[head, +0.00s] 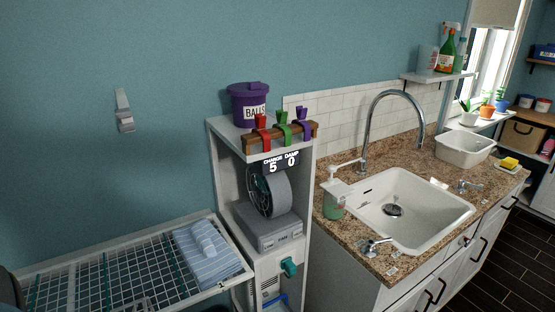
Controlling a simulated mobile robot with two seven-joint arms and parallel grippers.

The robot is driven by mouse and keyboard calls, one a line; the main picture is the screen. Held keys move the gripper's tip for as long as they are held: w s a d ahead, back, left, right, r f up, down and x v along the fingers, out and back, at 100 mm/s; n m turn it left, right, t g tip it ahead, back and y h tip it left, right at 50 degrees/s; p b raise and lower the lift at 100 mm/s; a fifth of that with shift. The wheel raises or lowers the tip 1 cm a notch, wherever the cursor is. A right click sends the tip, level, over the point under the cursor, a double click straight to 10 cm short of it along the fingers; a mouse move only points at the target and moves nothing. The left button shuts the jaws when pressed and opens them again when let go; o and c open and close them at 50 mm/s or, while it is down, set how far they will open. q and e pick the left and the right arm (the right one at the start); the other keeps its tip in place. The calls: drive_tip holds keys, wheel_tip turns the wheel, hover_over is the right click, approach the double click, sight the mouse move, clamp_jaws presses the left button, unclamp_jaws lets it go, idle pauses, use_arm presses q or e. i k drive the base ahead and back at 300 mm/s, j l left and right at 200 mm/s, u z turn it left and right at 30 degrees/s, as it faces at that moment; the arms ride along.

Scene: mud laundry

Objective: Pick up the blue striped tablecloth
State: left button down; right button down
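The blue striped tablecloth (203,262) lies folded on the right end of the drying rack (236,284), in the lower left of the head view. It is light blue with pale stripes, and a smaller raised fold or bundle sits on its top. It lies on the wire grid, close to the white frame. I cannot make out either gripper in this view, and nothing is seen touching the cloth.
A white shelf unit (222,160) with a fan (268,192) stands right beside the rack. A purple tub (249,104) and colored clips on a wooden bar (280,138) top it. A sink (440,215) in a granite counter is farther right. Left of the cloth, the grid is mostly bare.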

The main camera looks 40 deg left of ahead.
sight(210, 259)
drive_tip(key=u, duration=1.65)
drive_tip(key=k+j+u, duration=0.1)
drive_tip(key=j, duration=0.3)
drive_tip(key=j+u, duration=0.1)
drive_tip(key=j, duration=0.25)
